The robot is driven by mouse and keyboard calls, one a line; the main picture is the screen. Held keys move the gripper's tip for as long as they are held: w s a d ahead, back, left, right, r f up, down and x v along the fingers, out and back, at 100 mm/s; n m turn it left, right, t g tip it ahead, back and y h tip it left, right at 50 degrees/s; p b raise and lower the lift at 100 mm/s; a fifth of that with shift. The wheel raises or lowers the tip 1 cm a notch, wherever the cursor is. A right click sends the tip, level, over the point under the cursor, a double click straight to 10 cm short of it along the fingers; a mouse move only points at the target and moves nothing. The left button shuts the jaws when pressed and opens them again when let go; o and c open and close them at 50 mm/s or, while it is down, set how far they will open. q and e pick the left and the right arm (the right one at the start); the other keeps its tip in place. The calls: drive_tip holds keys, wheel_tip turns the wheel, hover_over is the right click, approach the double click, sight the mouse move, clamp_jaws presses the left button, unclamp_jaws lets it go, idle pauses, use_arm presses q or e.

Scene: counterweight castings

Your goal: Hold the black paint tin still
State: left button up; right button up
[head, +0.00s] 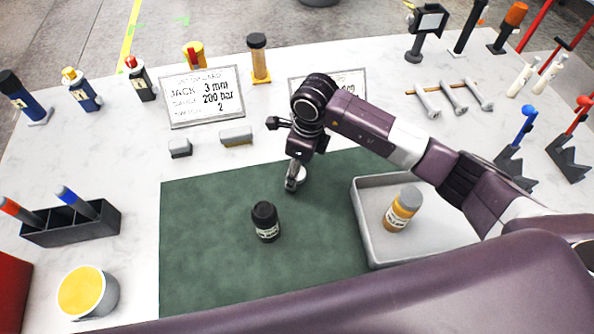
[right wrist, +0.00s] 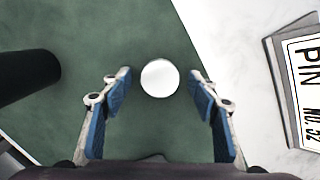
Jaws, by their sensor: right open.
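The black paint tin (head: 265,222) stands upright on the green mat (head: 200,270), with a pale label on its side. In the right wrist view a dark shape at the left edge, likely the tin (right wrist: 28,75), lies outside the fingers. My right gripper (head: 294,180) is just behind the tin in the head view, apart from it. In the right wrist view my right gripper (right wrist: 160,92) is open, with a round white disc (right wrist: 160,77) showing between its fingertips. The disc is mostly hidden by the gripper in the head view. My left gripper is not in view.
A grey tray (head: 362,225) holding an orange-yellow tin (head: 403,209) stands right of the mat. A black holder (head: 75,228) and a yellow-topped pot (head: 88,292) are at left. Cards (head: 203,97) and several bottles line the back. The mat's left side is clear.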

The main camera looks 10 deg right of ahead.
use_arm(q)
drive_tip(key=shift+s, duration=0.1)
use_arm(e)
drive_tip(key=c, duration=0.8)
drive_tip(key=shift+c, duration=0.2)
use_arm(q)
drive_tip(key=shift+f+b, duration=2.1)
drive_tip(key=shift+b, duration=0.05)
use_arm(e)
wheel_tip(320, 180, up, 20)
